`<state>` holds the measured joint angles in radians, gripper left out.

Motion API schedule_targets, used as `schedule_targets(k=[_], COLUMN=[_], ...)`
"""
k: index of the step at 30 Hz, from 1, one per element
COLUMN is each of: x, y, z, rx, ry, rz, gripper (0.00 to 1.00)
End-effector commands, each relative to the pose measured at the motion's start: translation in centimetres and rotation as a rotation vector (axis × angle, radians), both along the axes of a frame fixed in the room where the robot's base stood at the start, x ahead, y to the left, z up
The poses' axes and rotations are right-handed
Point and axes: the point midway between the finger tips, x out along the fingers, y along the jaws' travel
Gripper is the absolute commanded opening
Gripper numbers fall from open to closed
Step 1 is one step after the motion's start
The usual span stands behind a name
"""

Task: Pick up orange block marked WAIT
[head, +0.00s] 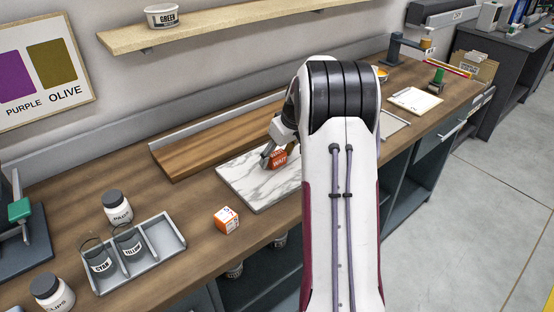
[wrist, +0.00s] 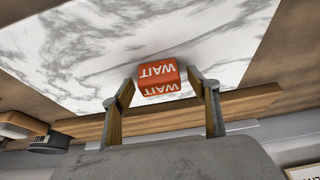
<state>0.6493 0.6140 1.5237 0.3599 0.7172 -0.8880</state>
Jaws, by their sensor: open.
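The orange block (head: 279,158) has white WAIT lettering and rests on a white marble slab (head: 245,181) on the bench. In the wrist view the orange block (wrist: 158,76) lies on the marble slab (wrist: 75,62), just ahead of and between my fingertips. My gripper (head: 271,152) is at the block in the head view, partly hidden by my own arm. In the wrist view my gripper (wrist: 160,100) is open, with one finger on each side.
A white and orange lettered cube (head: 227,220) sits in front of the slab. A grey tray (head: 165,239) with labelled cups and white jars (head: 117,207) stand at left. A wooden ledge (head: 180,161) runs behind the slab.

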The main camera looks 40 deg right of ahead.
Motion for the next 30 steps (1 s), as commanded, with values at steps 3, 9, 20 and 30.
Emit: schedule_targets(k=[3,9,20,30], x=[0.0,0.0,0.0,0.1], y=[0.0,0.0,0.0,-0.1], z=[0.0,0.0,0.3,3.6], rx=[0.000,0.000,-0.001,-0.002], ry=[0.000,0.000,-0.001,-0.003], rz=[0.000,0.000,0.000,0.000], gripper=[0.52,0.18,0.18,0.18])
